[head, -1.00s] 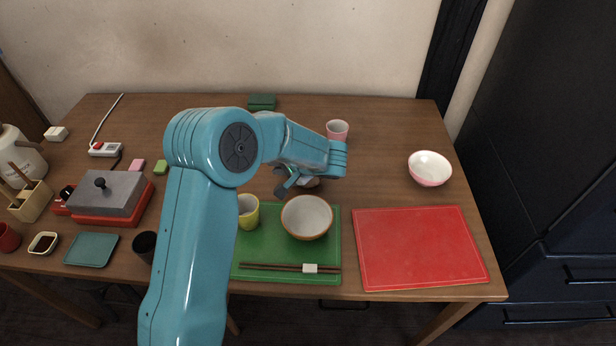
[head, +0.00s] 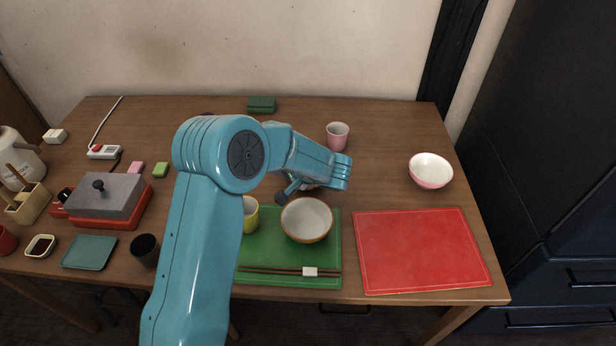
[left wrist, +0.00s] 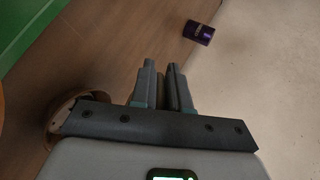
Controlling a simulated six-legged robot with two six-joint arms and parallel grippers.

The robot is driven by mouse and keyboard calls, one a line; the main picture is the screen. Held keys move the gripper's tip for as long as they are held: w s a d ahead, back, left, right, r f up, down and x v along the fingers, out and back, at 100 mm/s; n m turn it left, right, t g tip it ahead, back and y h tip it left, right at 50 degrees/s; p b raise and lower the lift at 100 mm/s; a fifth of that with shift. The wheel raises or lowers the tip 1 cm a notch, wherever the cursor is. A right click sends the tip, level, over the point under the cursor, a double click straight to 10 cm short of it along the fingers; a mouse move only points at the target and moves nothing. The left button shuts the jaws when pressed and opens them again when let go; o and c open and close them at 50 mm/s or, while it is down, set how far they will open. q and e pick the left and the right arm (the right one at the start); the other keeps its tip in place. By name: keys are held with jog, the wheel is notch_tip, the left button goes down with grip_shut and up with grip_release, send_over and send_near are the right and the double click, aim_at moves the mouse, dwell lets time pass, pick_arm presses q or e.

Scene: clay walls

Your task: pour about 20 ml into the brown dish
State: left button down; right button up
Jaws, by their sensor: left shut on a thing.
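My left gripper (left wrist: 165,75) points across the table in the left wrist view. Its fingers are shut on a narrow grey-brown thing (left wrist: 173,88) that I cannot identify. In the head view the gripper (head: 289,193) is mostly behind my arm, just behind the brown-rimmed bowl (head: 306,219) on the green mat (head: 265,258). A round brown dish (left wrist: 62,117) shows at lower left in the left wrist view, partly covered by the gripper body. My right gripper is not in view.
A yellow cup (head: 251,214) stands beside the bowl; chopsticks (head: 275,271) lie in front. A pink cup (head: 337,136) is behind, a white-and-pink bowl (head: 430,171) at right. A purple can (left wrist: 198,32) lies near the wall. The red mat (head: 420,250) is bare.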

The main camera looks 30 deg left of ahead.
pick_arm(q)
jog(key=shift+w+a+r, duration=0.1)
jog(key=shift+w+a, duration=0.05)
jog(key=shift+a, duration=0.4)
jog(key=shift+w+a, duration=0.1)
jog(key=shift+a, duration=0.55)
jog(key=shift+r+y, duration=0.15)
jog(key=shift+y, duration=0.25)
